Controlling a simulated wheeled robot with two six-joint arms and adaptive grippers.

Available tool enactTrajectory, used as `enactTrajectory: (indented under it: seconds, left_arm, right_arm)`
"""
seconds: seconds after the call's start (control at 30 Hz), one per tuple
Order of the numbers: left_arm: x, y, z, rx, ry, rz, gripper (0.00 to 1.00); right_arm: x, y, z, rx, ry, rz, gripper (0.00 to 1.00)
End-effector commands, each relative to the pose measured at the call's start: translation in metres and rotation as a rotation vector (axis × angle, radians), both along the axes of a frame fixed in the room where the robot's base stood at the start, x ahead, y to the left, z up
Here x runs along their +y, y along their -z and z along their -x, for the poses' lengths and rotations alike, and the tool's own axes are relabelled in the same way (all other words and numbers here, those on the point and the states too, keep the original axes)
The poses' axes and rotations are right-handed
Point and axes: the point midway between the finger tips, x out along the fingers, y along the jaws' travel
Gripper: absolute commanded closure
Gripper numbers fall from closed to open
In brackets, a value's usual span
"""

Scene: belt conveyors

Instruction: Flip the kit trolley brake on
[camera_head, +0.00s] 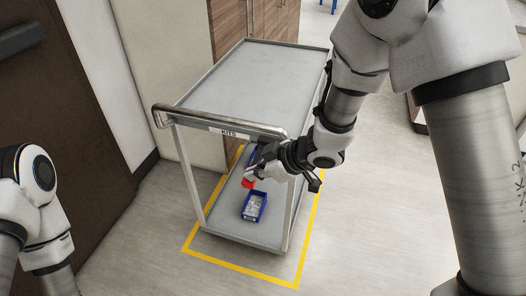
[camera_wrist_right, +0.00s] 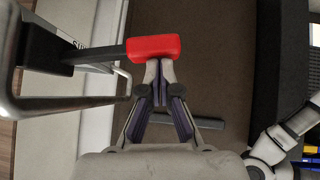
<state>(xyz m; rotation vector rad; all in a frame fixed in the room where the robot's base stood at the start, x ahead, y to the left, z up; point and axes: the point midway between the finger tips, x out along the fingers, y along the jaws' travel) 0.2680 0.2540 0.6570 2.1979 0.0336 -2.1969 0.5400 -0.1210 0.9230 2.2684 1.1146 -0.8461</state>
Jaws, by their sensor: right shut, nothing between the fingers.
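The kit trolley (camera_head: 255,75) is a grey two-shelf cart with a push handle (camera_head: 185,113) and a label reading KITS. The brake lever's red grip (camera_head: 248,183) shows just below the handle, partly hidden by my right gripper (camera_head: 254,173). In the right wrist view, the red grip (camera_wrist_right: 153,47) caps a dark bar (camera_wrist_right: 95,55) that runs in from the left. My right gripper (camera_wrist_right: 158,68) is shut and empty, its fingertips at the red grip's lower edge; I cannot tell whether they touch. My left arm shows at the lower left, but its gripper is out of view.
Yellow floor tape (camera_head: 240,274) outlines the trolley's place. A dark brown door (camera_head: 60,120) stands at left and a wooden cabinet (camera_head: 232,28) behind. The floor in front is clear.

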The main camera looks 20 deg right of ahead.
Motion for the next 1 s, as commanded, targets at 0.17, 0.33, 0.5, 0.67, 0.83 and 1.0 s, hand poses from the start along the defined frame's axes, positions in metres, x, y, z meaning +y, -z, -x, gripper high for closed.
enactTrajectory:
  seconds: [0.17, 0.33, 0.5, 0.67, 0.83, 1.0]
  left_arm:
    - [0.0, 0.007, 0.0, -0.001, 0.0, 0.0, 1.0]
    - [0.0, 0.008, 0.0, -0.001, 0.0, 0.0, 1.0]
    - [0.0, 0.008, 0.0, 0.0, 0.0, 0.0, 1.0]
    - [0.0, 0.008, 0.0, 0.0, 0.0, 0.0, 1.0]
    - [0.0, 0.009, 0.0, 0.0, 0.0, 0.0, 1.0]
    - [0.0, 0.006, 0.0, 0.0, 0.0, 0.0, 1.0]
  right_arm:
    - [0.001, 0.011, 0.001, 0.003, 0.001, -0.002, 1.0]
    - [0.001, 0.017, 0.001, 0.003, 0.0, -0.003, 1.0]
    - [0.001, 0.021, 0.002, 0.005, 0.0, -0.003, 1.0]
    - [0.001, 0.022, 0.003, 0.008, 0.0, -0.002, 1.0]
    - [0.0, 0.024, 0.003, 0.01, 0.0, -0.001, 1.0]
    - [0.0, 0.022, 0.004, 0.013, 0.0, 0.001, 1.0]
